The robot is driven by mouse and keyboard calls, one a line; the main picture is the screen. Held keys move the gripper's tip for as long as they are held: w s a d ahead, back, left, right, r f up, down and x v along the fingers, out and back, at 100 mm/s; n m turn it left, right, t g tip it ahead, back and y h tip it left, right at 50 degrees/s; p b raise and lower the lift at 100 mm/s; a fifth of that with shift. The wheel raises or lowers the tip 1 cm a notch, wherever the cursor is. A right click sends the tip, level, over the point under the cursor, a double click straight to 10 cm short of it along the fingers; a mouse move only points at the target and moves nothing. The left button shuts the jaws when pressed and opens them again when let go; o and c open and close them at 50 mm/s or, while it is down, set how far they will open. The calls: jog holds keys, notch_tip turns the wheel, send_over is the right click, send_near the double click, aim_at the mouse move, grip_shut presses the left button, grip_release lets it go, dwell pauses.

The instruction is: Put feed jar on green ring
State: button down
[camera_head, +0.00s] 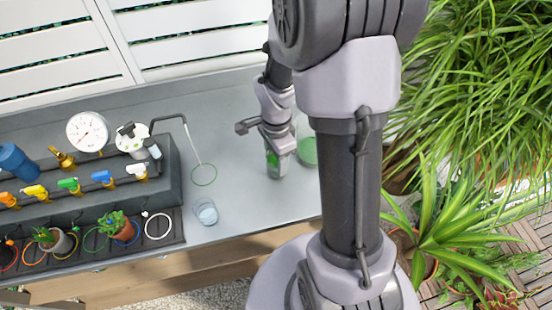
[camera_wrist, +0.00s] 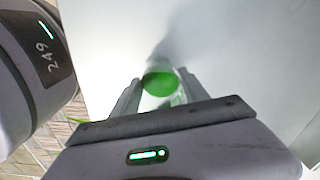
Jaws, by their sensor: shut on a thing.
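My gripper (camera_head: 277,150) points down over the right part of the grey bench, partly hidden by my arm. It is shut on a clear jar with green in it (camera_head: 274,170), which looks like the feed jar. In the wrist view the jar's round green part (camera_wrist: 160,82) shows between the two fingers (camera_wrist: 160,95). I cannot tell whether the jar touches the bench. Another green ring (camera_head: 95,248) lies on the dark tray at the left.
A larger green-filled clear vessel (camera_head: 308,150) stands right of the jar, partly behind my arm. A glass of pale liquid (camera_head: 207,214) stands near the front edge. A valve block with a gauge (camera_head: 87,132) fills the left. Bench between jar and ring is clear.

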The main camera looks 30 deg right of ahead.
jog(key=shift+f, duration=0.25)
jog(key=c, duration=0.6)
grip_release()
jog(key=shift+r, duration=0.1)
